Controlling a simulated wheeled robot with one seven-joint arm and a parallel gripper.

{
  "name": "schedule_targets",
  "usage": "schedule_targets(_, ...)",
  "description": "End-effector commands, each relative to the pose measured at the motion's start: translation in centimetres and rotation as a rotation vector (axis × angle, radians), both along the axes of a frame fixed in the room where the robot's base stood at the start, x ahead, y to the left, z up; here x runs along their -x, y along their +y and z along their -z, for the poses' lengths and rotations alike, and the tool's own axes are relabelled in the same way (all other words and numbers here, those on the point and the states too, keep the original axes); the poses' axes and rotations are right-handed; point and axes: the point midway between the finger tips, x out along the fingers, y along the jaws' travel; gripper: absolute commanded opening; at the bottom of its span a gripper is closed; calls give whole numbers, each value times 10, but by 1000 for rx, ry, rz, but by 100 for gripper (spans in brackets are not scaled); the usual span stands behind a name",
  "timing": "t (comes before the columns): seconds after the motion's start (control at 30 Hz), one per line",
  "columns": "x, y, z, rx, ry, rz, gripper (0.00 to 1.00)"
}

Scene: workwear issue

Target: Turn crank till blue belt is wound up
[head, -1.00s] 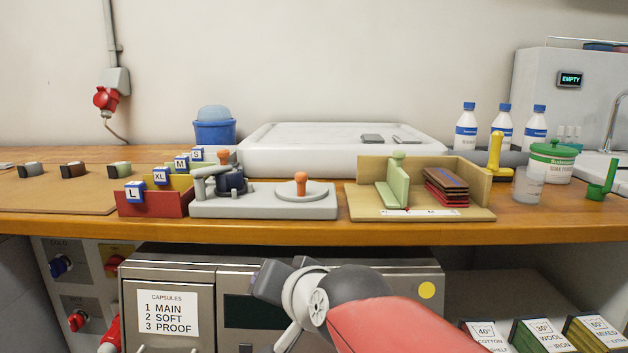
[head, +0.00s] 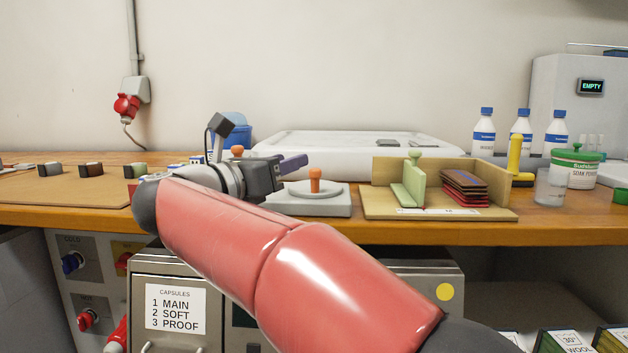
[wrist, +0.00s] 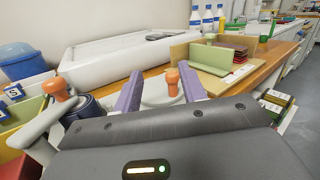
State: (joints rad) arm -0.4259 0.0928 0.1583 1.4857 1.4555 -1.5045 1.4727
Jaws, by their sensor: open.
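The winder's grey base (head: 335,206) stands on the wooden counter. Its round crank disc carries an upright orange knob (head: 315,178), which also shows in the wrist view (wrist: 172,82). My gripper (wrist: 160,68) is open, its purple fingers pointing toward the disc, with the orange knob seen between them; I cannot tell the remaining distance. In the head view my gripper (head: 296,164) is just left of the knob. The dark blue belt roll (wrist: 88,108) shows at the left in the wrist view, beside a grey arm with a second orange knob (wrist: 55,87). In the head view my arm hides the roll.
A wooden box (head: 440,206) with a green divider and red and brown pieces stands right of the winder. A white tray (head: 350,149) lies behind. A blue bucket (wrist: 22,62) and labelled bins are at left. Bottles (head: 484,135) stand at the back right.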

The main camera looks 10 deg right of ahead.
Motion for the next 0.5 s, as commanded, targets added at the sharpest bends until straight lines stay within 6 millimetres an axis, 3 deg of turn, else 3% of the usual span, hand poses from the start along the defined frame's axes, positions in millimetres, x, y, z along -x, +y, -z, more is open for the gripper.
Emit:
schedule_targets(0.1, 7, 4, 19, -110, -27, 83, 41)
schedule_targets(0.23, 9, 0, 24, -149, -38, 118, 41)
schedule_targets(0.5, -11, -35, 23, -147, -37, 120, 41)
